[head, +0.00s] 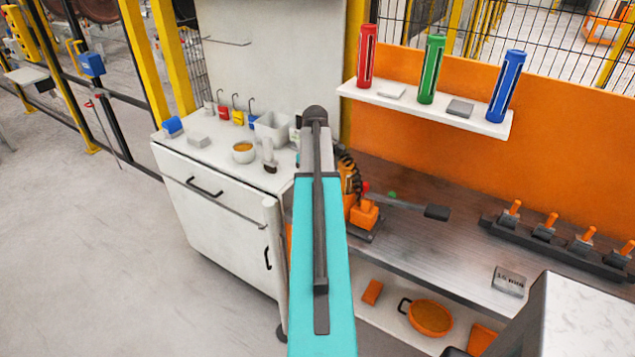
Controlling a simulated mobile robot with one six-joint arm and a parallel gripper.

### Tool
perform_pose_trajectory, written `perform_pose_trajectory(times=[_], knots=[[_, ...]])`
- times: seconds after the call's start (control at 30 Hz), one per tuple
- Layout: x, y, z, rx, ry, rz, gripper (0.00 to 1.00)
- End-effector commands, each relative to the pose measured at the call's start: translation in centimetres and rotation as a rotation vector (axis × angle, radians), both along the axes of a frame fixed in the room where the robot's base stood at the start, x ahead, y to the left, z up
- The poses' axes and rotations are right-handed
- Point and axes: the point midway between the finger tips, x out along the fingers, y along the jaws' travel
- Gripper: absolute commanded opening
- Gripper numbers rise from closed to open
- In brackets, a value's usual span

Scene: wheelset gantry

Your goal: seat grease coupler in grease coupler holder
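A teal and grey link of my arm (318,250) rises through the middle of the view, up to a dark rounded joint. My gripper is not visible; the arm may hide it. Just right of the arm, an orange device (365,213) stands on the metal bench with a black coiled hose (347,172) above it. A grey lever with a dark grip (437,212) extends to its right. These look like greasing equipment, but I cannot make out the grease coupler or its holder, and the arm covers part of this area.
A white cabinet (222,232) at left carries a bowl (243,152), a grey bin (272,129) and small coloured items. A shelf (480,122) holds red, green and blue tubes. Orange-handled pieces (551,224) line the bench (450,245). A pale block (590,318) stands at lower right. Open floor lies left.

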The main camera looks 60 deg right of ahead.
Motion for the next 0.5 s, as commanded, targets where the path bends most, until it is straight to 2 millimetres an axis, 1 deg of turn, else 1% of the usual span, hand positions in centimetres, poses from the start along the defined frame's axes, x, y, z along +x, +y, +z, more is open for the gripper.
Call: perform_pose_trajectory(times=[0.13, 0.5], knots=[[0.00, -0.01, -0.49, -0.001, -0.001, 0.000, 0.00], [-0.01, -0.02, -0.74, -0.001, -0.001, 0.000, 0.00]])
